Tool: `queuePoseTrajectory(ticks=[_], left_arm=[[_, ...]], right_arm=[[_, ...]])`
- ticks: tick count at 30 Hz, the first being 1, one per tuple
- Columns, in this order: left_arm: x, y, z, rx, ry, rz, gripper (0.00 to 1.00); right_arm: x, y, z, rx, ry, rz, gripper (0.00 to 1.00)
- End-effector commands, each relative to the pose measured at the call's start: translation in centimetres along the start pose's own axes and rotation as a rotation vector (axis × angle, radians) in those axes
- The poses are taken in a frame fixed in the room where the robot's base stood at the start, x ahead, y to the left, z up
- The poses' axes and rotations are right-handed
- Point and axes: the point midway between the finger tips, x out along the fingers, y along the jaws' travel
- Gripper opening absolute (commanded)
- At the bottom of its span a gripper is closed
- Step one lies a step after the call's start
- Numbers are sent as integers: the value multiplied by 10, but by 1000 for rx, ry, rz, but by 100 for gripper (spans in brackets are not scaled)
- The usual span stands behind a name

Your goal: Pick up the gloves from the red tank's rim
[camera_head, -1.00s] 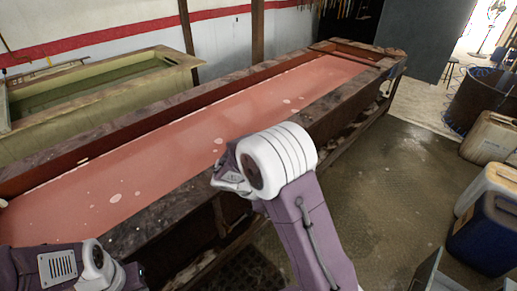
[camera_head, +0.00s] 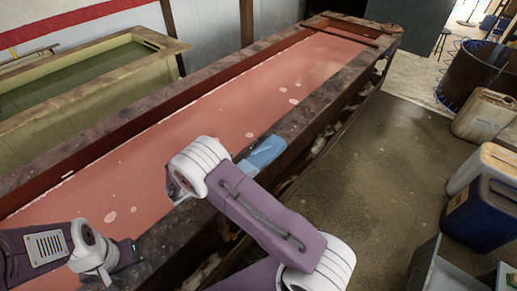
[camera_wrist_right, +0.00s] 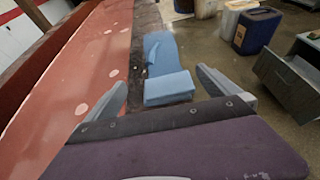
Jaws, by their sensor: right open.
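Blue gloves (camera_head: 262,155) lie on the near rim of the red tank (camera_head: 318,112), partly hidden by my right arm in the head view. In the right wrist view the gloves (camera_wrist_right: 168,88) show as a flat blue piece with a thicker folded part nearer to me. My right gripper (camera_wrist_right: 160,80) is open, with its two fingers apart and the folded part in line with the gap between them. I cannot tell whether the fingers touch the gloves. My left arm's wrist end (camera_head: 98,255) is at the lower left over the tank; its fingers cannot be made out.
A pale tank with green liquid (camera_head: 85,80) stands behind the red tank. Blue and white jugs (camera_head: 487,215) stand on the floor at the right, with a grey bin (camera_head: 430,265) in front. The floor between tank and jugs is clear.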

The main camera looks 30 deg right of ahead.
Motion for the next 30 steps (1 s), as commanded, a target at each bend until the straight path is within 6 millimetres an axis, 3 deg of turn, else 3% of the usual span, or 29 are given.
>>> queuePoseTrajectory(ticks=[7,13,19,27,28,30], left_arm=[[-12,0,-1,0,0,0,29],[-17,0,-2,0,0,0,29],[-29,1,-3,0,0,0,29],[-28,0,-3,0,0,0,29],[-28,0,-3,0,0,0,29],[-28,0,-3,0,0,0,29]], right_arm=[[32,-1,2,0,0,-5,100],[47,0,3,-1,1,-4,100],[83,0,2,2,2,-5,100],[90,1,0,2,1,-2,100],[90,1,0,2,1,-2,97],[90,1,1,2,1,-2,78]])
